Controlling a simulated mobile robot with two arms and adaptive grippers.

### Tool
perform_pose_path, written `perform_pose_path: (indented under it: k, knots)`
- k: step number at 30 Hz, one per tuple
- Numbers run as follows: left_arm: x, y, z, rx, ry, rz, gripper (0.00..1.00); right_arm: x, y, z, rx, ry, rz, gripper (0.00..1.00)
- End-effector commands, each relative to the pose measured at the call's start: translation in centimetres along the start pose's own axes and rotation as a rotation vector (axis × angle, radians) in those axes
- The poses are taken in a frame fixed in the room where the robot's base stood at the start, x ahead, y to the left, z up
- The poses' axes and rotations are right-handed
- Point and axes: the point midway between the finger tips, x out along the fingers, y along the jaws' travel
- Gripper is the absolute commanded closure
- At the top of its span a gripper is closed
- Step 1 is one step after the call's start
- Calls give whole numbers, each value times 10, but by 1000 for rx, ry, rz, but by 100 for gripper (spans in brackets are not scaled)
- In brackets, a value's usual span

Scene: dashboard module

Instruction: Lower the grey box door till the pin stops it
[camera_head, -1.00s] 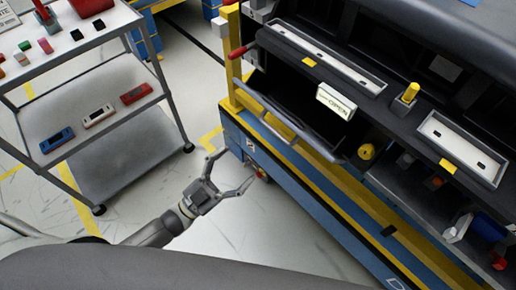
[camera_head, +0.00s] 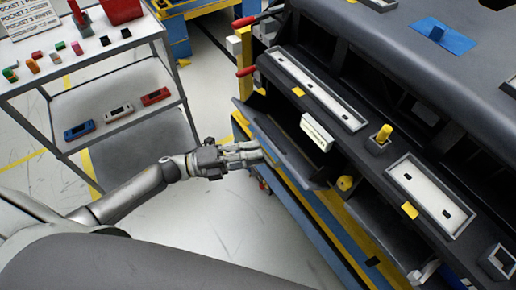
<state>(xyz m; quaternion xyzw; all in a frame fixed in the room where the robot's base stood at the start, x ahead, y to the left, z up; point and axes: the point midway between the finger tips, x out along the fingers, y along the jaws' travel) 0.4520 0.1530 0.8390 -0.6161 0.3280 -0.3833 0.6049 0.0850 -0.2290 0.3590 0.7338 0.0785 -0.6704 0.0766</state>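The grey box door (camera_head: 284,145) is a dark grey panel at the dashboard's near left side, under the "OPEN" label block. It leans outward from the dashboard, with a dark gap behind it. My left gripper (camera_head: 261,154) reaches in from the left, its fingertips at or close to the door's outer side. Contact is unclear, and the fingers are seen nearly edge-on, so their spread is unclear. I cannot make out the stop pin.
The dashboard (camera_head: 440,150) fills the right side, with a yellow peg (camera_head: 384,133) and a yellow knob (camera_head: 345,183). A blue and yellow frame (camera_head: 345,232) runs below it. A shelf cart (camera_head: 130,128) stands at left. Floor is clear between them.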

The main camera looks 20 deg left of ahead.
Motion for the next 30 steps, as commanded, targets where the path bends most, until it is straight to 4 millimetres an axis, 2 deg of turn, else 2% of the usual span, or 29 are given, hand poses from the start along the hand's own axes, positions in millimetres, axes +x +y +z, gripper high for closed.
perform_pose_path:
  k: [5, 14, 18, 19, 24, 30]
  knots:
    - [14, 0, 0, -1, 0, 0, 81, -4, 15, 2, 4, -3, 18, 60]
    - [16, 0, 0, -2, 0, 1, 81, -4, 14, 1, 5, -2, 17, 60]
    - [16, 0, 0, -2, 0, 0, 99, -3, 7, -1, 7, 0, 9, 60]
    - [16, 0, 0, -2, 0, 0, 100, -3, 5, -1, 7, 1, 7, 60]
    - [16, 0, 0, -2, 0, 0, 100, -3, -2, -3, 6, 2, -1, 60]
    - [15, 2, 0, 0, 1, -5, 100, 0, 0, -2, 4, 2, 0, 60]
